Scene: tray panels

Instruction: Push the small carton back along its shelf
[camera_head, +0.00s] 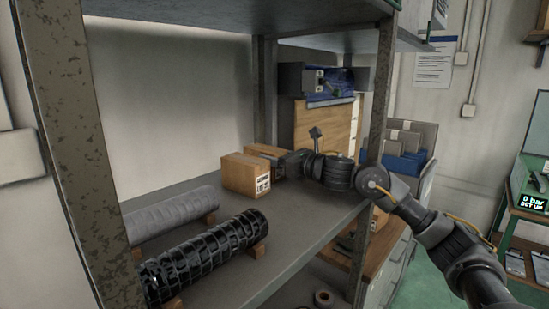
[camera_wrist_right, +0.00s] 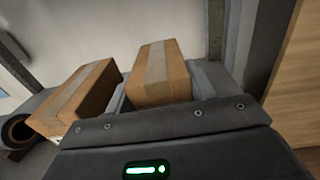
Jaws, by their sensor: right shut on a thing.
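The small brown carton (camera_wrist_right: 161,72) with a tape strip stands on the shelf (camera_head: 305,212) between the two fingers of my right gripper (camera_wrist_right: 163,90), which is shut on it. In the head view the carton (camera_head: 267,151) is partly hidden behind a second carton and my gripper (camera_head: 283,163). My right arm reaches in from the right past the shelf post. My left gripper is not in view.
A second, labelled carton (camera_head: 243,176) stands close to the left of the held one. A grey roll (camera_head: 170,214) and a black wrapped roll (camera_head: 208,255) lie at the left. A metal post (camera_head: 376,95) stands at right. The shelf's front right is bare.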

